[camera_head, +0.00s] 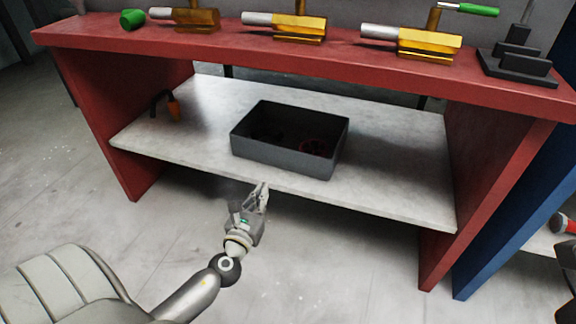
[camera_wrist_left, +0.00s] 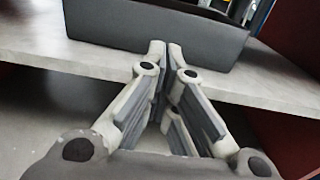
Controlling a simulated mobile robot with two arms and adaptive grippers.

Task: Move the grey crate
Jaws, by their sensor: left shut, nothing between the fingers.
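The grey crate (camera_head: 283,158) is a dark, open-topped box standing on the lower shelf of the red bench, near the shelf's front edge. Something reddish lies inside it, too dark to make out. My left gripper (camera_head: 264,187) is shut and empty, just in front of the shelf edge and below the crate's front wall. In the left wrist view, the closed fingertips (camera_wrist_left: 166,45) point at the front wall of the crate (camera_wrist_left: 150,27) and appear apart from it.
The pale lower shelf (camera_head: 400,190) is clear on both sides of the crate, except an orange-and-black tool (camera_head: 172,107) at the left. The red bench top (camera_head: 220,42) above carries several brass-coloured presses (camera_head: 425,42). A blue unit (camera_head: 520,215) stands at the right.

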